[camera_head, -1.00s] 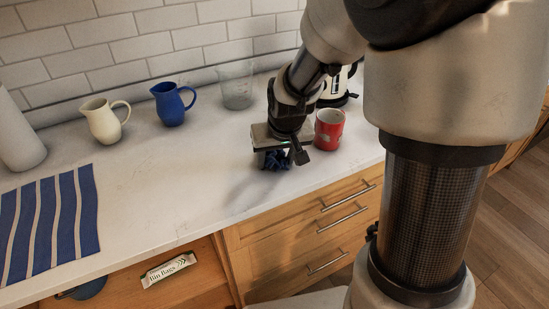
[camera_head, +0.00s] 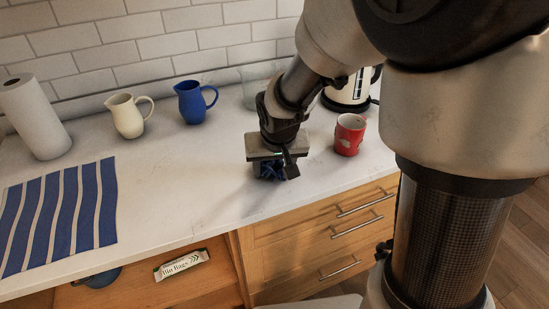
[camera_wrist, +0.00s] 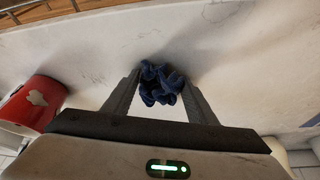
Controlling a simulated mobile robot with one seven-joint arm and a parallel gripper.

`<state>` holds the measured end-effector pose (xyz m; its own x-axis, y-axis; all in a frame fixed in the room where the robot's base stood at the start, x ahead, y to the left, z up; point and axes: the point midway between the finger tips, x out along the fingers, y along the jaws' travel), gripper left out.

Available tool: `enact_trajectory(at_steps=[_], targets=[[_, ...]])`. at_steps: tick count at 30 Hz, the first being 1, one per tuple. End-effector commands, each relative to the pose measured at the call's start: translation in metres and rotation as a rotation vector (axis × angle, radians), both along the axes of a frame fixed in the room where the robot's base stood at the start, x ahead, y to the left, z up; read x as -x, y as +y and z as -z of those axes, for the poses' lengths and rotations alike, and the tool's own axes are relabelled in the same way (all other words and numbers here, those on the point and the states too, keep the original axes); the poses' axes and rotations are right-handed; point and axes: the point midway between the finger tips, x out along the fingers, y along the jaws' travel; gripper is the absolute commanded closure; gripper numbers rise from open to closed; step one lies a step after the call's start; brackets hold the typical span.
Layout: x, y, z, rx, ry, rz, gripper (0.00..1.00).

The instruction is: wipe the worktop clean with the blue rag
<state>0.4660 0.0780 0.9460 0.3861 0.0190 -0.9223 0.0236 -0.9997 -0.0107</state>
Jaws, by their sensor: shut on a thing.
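The blue rag (camera_wrist: 160,84) is bunched up between the two fingers of my gripper (camera_wrist: 155,95) in the wrist view. In the head view my gripper (camera_head: 274,170) is shut on the rag (camera_head: 268,173), low over the front part of the white worktop (camera_head: 190,170). I cannot tell whether the rag touches the surface. The worktop carries faint grey smudges, and dark marks show on it beyond the rag in the wrist view.
A red mug (camera_head: 348,136) stands just right of my gripper, with a kettle (camera_head: 350,92) behind. A blue jug (camera_head: 194,102), cream jug (camera_head: 128,116), clear beaker (camera_head: 256,88) and paper roll (camera_head: 34,116) stand along the back. A striped cloth (camera_head: 62,215) lies left. The middle is clear.

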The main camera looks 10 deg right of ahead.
Motion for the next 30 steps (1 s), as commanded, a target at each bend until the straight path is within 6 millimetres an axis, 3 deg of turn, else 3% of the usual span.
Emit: enact_trajectory(at_steps=[5, 24, 30], targets=[[0.0, -0.002, 0.001, 0.0, 0.004, 0.001, 0.56], [-0.016, -0.056, 0.002, 0.0, 0.004, 0.004, 0.57], [-0.017, -0.059, 0.002, 0.001, 0.003, 0.003, 0.57]])
